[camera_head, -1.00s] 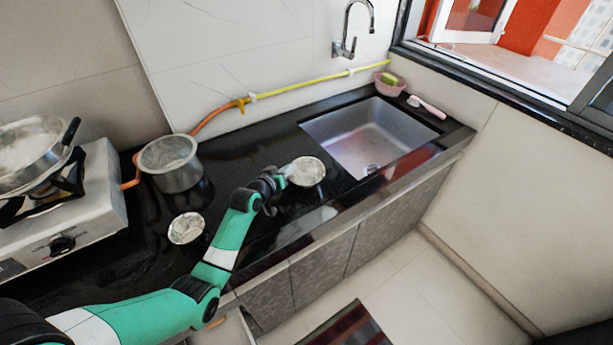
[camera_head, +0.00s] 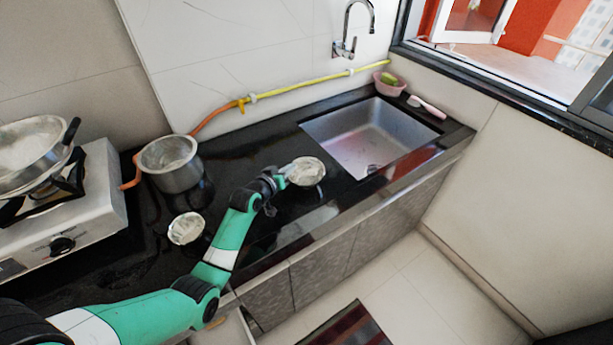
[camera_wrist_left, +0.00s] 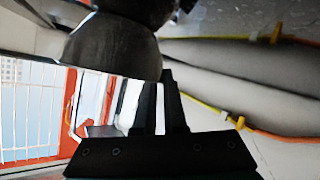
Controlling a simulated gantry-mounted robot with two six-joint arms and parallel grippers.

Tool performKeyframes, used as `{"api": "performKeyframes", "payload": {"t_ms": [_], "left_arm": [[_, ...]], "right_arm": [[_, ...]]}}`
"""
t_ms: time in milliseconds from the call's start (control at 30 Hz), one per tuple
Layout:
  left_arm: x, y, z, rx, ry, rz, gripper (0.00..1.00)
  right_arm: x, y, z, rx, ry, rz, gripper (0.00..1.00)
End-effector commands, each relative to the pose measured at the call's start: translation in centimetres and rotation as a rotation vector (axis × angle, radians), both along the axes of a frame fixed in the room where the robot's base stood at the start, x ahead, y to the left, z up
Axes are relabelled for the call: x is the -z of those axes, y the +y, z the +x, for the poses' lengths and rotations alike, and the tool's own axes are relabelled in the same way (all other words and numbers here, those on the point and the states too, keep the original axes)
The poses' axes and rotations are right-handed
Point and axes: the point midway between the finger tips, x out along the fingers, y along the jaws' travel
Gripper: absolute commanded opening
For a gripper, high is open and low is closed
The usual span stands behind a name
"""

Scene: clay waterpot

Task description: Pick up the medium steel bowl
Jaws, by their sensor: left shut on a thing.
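The medium steel bowl (camera_head: 308,172) is a small round shiny bowl in the middle of the head view, left of the sink. My left gripper (camera_head: 287,173) is shut on its left rim. The bowl looks upright and seems to be above the black counter, with a pale reflection lower down. In the left wrist view the bowl (camera_wrist_left: 108,45) is a dark rounded shape at the top, and the gripper's dark fingers (camera_wrist_left: 160,85) meet its rim. A second small steel bowl (camera_head: 186,229) stands on the counter at the left. My right gripper is out of view.
A larger steel pot (camera_head: 172,165) stands near the back wall. A stove (camera_head: 70,215) with a pan (camera_head: 30,155) is at the left. The sink (camera_head: 365,140) is at the right, under a tap (camera_head: 350,40). A pink basket (camera_head: 390,83) sits in the far corner.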

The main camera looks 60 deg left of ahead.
Motion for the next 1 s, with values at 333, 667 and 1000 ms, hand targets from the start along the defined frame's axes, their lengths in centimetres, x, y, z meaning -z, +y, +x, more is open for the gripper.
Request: {"api": "performKeyframes", "payload": {"t_ms": [333, 667, 1000], "left_arm": [[-0.5, -0.1, 0.0, 0.001, 0.006, -0.004, 0.0], [-7.5, -1.8, -2.4, 0.0, 0.0, 0.0, 0.0], [-12.3, -7.2, -9.2, 0.0, 0.002, -0.001, 0.0]], "right_arm": [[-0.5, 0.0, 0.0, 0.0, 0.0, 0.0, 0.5], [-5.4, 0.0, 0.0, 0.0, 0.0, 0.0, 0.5], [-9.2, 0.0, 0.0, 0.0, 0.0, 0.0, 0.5]]}}
